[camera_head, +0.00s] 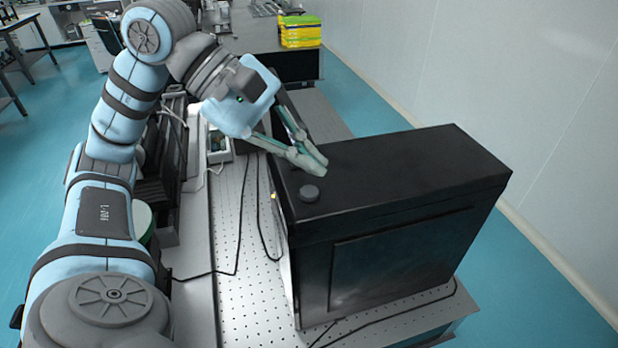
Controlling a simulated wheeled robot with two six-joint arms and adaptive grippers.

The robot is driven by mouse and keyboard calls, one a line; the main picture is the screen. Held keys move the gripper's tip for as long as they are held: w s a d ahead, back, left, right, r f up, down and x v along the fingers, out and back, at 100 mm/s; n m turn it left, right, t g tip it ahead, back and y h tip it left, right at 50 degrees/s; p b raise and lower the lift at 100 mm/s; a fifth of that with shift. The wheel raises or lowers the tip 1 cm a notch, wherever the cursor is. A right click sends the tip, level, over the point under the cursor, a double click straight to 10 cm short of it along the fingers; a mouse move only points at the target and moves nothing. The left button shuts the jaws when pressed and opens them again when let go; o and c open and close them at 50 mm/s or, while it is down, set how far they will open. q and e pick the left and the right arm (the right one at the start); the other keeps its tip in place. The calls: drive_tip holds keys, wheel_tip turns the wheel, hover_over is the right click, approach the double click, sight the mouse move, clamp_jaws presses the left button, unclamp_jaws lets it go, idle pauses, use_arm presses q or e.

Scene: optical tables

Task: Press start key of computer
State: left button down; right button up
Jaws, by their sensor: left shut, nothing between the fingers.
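The computer (400,250) is a large black case standing upright on the perforated optical table. Its start key (309,193) is a round dark grey button raised on the top face, near the left edge. My left gripper (318,168) comes in from the left and is shut and empty. Its fingertips are over the computer's top, just behind the start key in the picture. They look a little apart from the key; whether they touch the top face I cannot tell. My right gripper is not in view.
The perforated table (232,215) has black cables running over it left of the computer. A yellow and green stack (300,31) sits on a far bench. A white wall (480,80) rises at the right.

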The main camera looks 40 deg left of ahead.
sight(307, 194)
use_arm(q)
drive_tip(key=shift+r+p, duration=1.15)
drive_tip(key=shift+r, duration=0.45)
drive_tip(key=shift+f, duration=0.1)
drive_tip(key=shift+f, duration=0.1)
